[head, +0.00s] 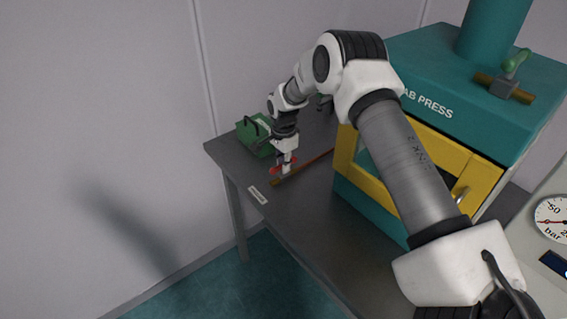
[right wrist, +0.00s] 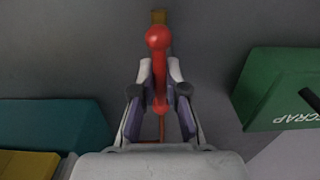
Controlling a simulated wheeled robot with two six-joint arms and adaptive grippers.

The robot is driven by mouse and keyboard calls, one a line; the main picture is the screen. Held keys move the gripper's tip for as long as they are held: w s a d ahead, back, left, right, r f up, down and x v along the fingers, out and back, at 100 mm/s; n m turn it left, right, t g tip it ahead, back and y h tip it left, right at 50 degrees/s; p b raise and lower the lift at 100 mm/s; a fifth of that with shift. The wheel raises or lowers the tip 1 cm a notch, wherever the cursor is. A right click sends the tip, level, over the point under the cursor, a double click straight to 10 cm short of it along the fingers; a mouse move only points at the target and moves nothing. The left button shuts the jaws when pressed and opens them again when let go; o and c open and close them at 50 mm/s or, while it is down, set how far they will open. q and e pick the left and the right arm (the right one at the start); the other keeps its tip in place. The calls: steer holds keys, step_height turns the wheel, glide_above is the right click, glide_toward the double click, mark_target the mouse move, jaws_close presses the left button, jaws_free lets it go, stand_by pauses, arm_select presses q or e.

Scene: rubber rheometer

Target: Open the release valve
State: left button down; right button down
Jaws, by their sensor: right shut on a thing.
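My right gripper (head: 285,163) is at the far left end of the grey table, pointing down. It is shut on a red valve handle (right wrist: 158,38). In the right wrist view the fingers (right wrist: 160,90) lie on either side of the handle's shaft, with its round end beyond them. In the head view the red handle (head: 277,170) sits by a thin copper-coloured pipe (head: 312,162) that runs along the table toward the press. My left gripper is not in view.
The teal lab press (head: 470,85) with a yellow door frame (head: 482,182) stands right of the gripper. A green-handled valve (head: 514,65) is on its top. A green scrap box (head: 250,136) stands close behind the gripper. A gauge (head: 553,218) is at right.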

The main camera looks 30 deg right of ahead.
steer(key=shift+s+f, duration=0.1)
steer(key=shift+f, duration=0.1)
steer(key=c, duration=1.3)
jaws_free()
steer(key=shift+o, duration=0.5)
steer(key=shift+d, duration=0.1)
step_height(320, 180, up, 12)
steer(key=shift+w, duration=0.2)
